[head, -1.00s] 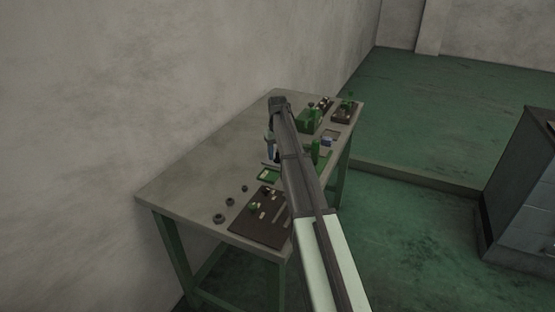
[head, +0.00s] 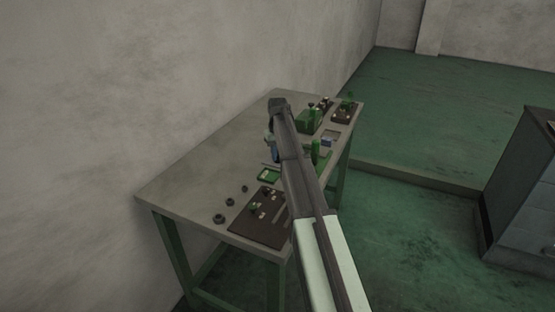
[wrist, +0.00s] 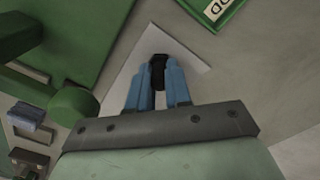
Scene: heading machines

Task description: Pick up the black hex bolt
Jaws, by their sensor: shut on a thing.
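The black hex bolt (wrist: 158,72) shows in the wrist view as a small dark piece with a wider end, between the tips of two blue fingers. My gripper (wrist: 159,80) is shut on it. Behind the bolt lies a pale flat sheet or plate (wrist: 190,52); I cannot tell how large the gap is. In the head view my gripper (head: 271,152) is over the middle of the workbench, partly hidden by my arm, and the bolt cannot be made out there.
The grey bench (head: 190,180) stands by the wall. A dark board with small parts (head: 250,228) lies at its near end, with several dark rings (head: 219,218) beside it. Green machines (head: 308,122) stand at the far end. The bench's left side is clear.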

